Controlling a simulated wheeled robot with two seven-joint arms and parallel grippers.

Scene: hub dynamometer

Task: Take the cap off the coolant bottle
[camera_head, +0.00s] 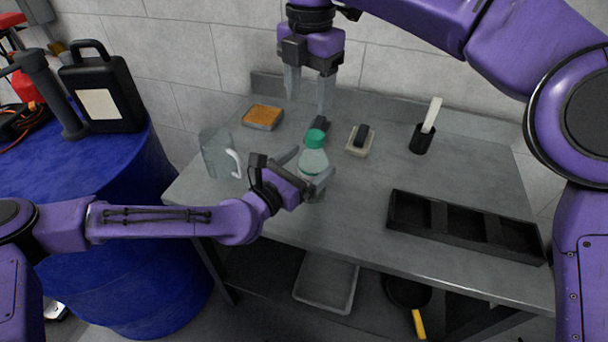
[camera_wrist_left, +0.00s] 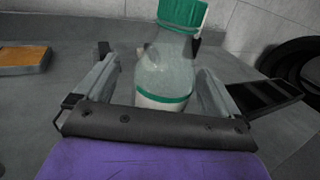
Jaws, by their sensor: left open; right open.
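The coolant bottle (camera_head: 313,163) stands upright on the grey metal table, translucent with a green cap (camera_head: 315,138) on top. In the left wrist view the bottle (camera_wrist_left: 165,72) shows a green band low down, and its green cap (camera_wrist_left: 182,13) is partly cut off by the top edge. My left gripper (camera_head: 309,172) is open, with one finger on each side of the bottle's body; whether they touch it I cannot tell. My right gripper (camera_head: 309,100) is open and empty, pointing down above and behind the cap, apart from it.
A clear jug (camera_head: 215,155) stands left of the bottle. A sponge on a tray (camera_head: 262,116), a brush block (camera_head: 359,140) and a black cup (camera_head: 422,139) with a white handle stand behind. A black compartment tray (camera_head: 464,228) lies right. A blue drum (camera_head: 150,170) bears a black canister (camera_head: 103,95).

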